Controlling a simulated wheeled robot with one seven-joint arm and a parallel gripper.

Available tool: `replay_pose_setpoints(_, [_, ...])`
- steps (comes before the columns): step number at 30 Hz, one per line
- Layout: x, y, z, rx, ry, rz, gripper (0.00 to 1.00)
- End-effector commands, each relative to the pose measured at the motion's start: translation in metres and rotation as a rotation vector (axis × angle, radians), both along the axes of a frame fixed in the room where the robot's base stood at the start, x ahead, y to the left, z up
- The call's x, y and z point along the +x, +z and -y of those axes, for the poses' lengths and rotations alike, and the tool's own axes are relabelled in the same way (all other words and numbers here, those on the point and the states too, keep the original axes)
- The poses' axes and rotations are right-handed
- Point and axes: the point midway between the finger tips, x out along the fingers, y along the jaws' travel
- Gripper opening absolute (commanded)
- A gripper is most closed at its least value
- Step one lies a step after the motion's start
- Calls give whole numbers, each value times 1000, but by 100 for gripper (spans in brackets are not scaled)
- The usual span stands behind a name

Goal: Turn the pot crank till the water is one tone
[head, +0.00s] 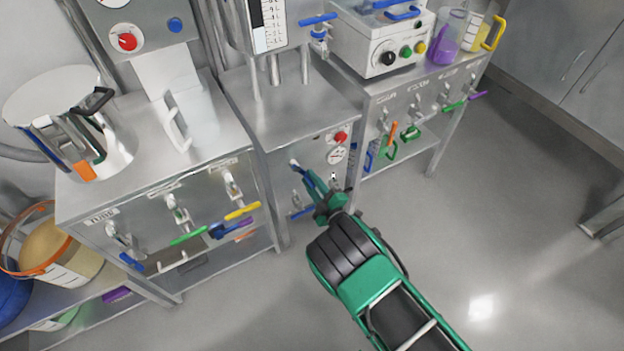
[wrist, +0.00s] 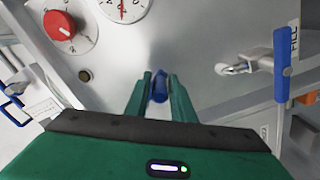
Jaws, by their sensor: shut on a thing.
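The pot crank shows as a small blue grip (head: 304,172) on the front panel of the middle steel cabinet in the head view. In the wrist view the blue grip (wrist: 159,87) sits between my two green fingers. My gripper (head: 311,182) is shut on it; it also shows in the wrist view (wrist: 158,92). The fingers hide part of the grip, and the crank's arm is hard to make out. A metal vessel with a printed scale (head: 271,22) stands above the cabinet.
A red knob (wrist: 62,25) and a dial gauge (wrist: 123,8) are close by on the panel. A blue lever marked FILL (wrist: 283,65) stands out at right. A steel pot (head: 75,120) is on the left bench.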

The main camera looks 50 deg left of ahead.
Motion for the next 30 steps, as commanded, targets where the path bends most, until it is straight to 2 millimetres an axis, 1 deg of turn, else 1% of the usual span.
replay_pose_setpoints(1, [-10,1,-2,6,13,-4,0])
replay_pose_setpoints(3, [-9,1,-2,6,12,-5,0])
replay_pose_setpoints(4, [-9,1,-2,7,12,-5,27])
replay_pose_setpoints(5, [-9,1,-2,6,11,-5,34])
replay_pose_setpoints(6, [-8,1,-1,6,10,-4,36])
replay_pose_setpoints(15, [-1,0,2,3,2,-4,36])
replay_pose_setpoints(19, [0,0,10,2,-1,-5,36])
replay_pose_setpoints(23, [-2,0,30,0,-2,-5,36])
replay_pose_setpoints(30, [-8,-1,75,1,-1,-6,36])
